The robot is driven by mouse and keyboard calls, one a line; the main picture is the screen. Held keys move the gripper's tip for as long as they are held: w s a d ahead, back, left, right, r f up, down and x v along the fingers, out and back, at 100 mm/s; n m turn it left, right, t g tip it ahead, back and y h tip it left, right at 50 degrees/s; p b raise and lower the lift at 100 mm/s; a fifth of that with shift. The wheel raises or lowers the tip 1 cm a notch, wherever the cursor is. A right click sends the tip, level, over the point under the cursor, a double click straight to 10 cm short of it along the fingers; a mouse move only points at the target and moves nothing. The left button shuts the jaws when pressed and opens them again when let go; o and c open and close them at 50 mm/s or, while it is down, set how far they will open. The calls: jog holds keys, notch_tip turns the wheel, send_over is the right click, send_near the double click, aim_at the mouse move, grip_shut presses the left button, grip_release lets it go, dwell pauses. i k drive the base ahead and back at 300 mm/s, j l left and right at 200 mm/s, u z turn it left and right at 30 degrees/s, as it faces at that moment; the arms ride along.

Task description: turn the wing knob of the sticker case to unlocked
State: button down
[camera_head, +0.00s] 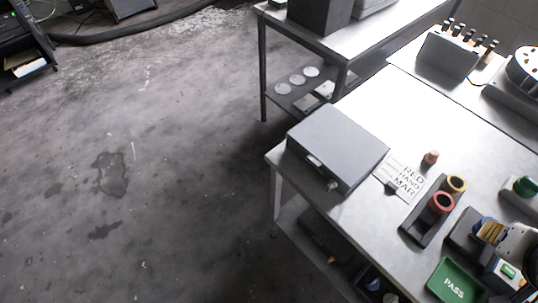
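The sticker case is probably the closed grey box (345,140) at the near left corner of the steel table. Its lid looks shut. A small light knob (333,185) sits on its front face, towards the right end. It is too small to tell which way its wings point. A darker fitting (314,160) with a pale mark is further left on the same face. My gripper is not clearly visible. A grey and white rounded part at the lower right edge is cut off, and I cannot tell what it is.
Right of the case lie a printed card (408,178), a small reddish-brown piece (431,157) and a dark holder (415,232) with red and yellow rings. A green PASS tray (453,283) is at the near edge. The floor (150,180) left of the table is clear.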

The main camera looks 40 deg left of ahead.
aim_at(332, 184)
jog(key=u, duration=1.15)
jog(key=j+z, duration=0.45)
jog(key=j, duration=0.25)
jog(key=k+l+u, duration=0.1)
jog(key=l+u, duration=0.4)
jog(key=l, duration=0.3)
